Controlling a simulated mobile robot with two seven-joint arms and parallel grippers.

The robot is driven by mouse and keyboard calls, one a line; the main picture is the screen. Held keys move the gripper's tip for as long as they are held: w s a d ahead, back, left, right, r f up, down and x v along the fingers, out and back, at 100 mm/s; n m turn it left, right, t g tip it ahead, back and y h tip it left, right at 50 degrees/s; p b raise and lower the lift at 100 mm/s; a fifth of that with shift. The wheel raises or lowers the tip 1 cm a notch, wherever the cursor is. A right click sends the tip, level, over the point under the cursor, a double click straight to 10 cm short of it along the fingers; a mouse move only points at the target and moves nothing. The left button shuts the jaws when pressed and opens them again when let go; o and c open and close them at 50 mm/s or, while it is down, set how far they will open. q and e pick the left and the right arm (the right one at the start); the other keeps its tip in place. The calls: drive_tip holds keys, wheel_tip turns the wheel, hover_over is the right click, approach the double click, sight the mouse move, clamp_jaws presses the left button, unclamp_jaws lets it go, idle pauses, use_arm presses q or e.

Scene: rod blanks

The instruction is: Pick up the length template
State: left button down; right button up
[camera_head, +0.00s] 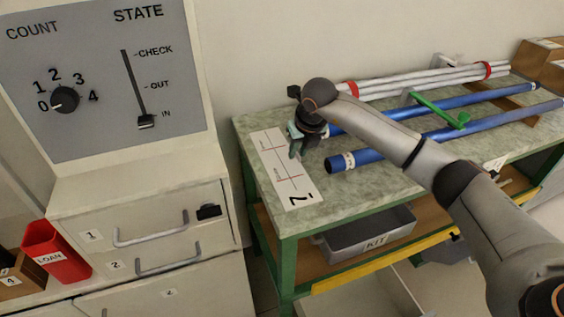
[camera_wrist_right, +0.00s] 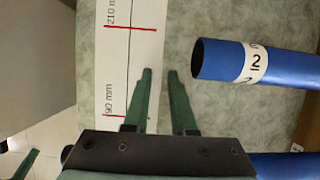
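A flat white card with red cross lines and a large "2", which looks like the length template (camera_head: 275,160), lies on the left end of the green table. In the right wrist view the template (camera_wrist_right: 115,60) shows "90 mm" and "210 mm" marks. My right gripper (camera_head: 296,146) points down over the template's right edge. Its green fingers (camera_wrist_right: 160,75) are apart with nothing visibly gripped between them. One finger overlaps the card's edge and the other is over the bare tabletop. I cannot tell whether they touch. My left gripper is not in view.
A blue tube (camera_head: 375,156) with a white "2" band lies right of the gripper. Another blue tube (camera_head: 400,112), a green piece (camera_head: 440,110) and white rods (camera_head: 420,80) lie behind. A grey KIT tray (camera_head: 345,250) is below. A cabinet (camera_head: 140,220) stands left.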

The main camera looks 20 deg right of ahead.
clamp_jaws()
idle(1.1)
